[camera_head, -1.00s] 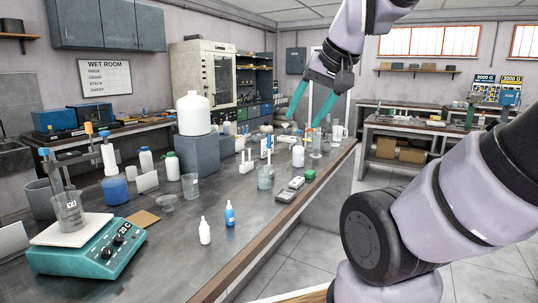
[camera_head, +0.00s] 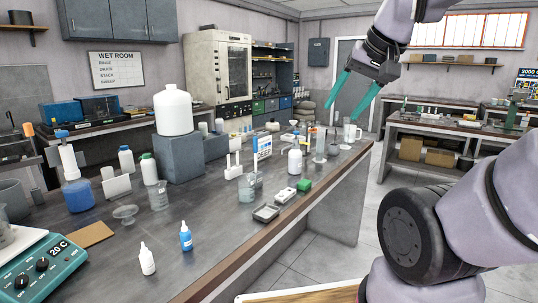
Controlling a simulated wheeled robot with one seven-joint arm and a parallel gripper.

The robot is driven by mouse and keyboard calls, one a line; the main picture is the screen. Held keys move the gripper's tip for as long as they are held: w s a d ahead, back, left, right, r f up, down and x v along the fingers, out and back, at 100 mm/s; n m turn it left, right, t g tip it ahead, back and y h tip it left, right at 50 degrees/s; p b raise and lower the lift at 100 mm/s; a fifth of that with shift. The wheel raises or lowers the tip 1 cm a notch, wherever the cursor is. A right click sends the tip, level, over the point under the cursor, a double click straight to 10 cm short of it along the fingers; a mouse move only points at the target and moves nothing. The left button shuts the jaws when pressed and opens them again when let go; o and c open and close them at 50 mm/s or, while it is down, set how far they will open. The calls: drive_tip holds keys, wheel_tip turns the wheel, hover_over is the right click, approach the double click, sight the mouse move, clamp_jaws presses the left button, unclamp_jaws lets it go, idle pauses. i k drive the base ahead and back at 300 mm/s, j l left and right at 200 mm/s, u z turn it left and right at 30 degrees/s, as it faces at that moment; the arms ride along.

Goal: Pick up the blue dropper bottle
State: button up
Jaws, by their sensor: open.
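The blue dropper bottle (camera_head: 186,238) stands upright on the dark bench top, near its front edge, with a pale pointed tip. A white dropper bottle (camera_head: 147,259) of similar shape stands just to its left, a little nearer. My gripper (camera_head: 350,113) is open and empty, its two teal fingers pointing down and spread apart. It appears in the upper right of the picture, up and to the right of the blue bottle and well apart from it.
A teal hotplate (camera_head: 45,268) stands at the lower left. A large white jug (camera_head: 173,110) stands on a grey block. Bench around the blue bottle is fairly clear.

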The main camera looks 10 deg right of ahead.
sight(185, 234)
drive_tip(key=u, duration=1.85)
drive_tip(key=k+j+z, duration=0.4)
drive_tip(key=k, duration=0.15)
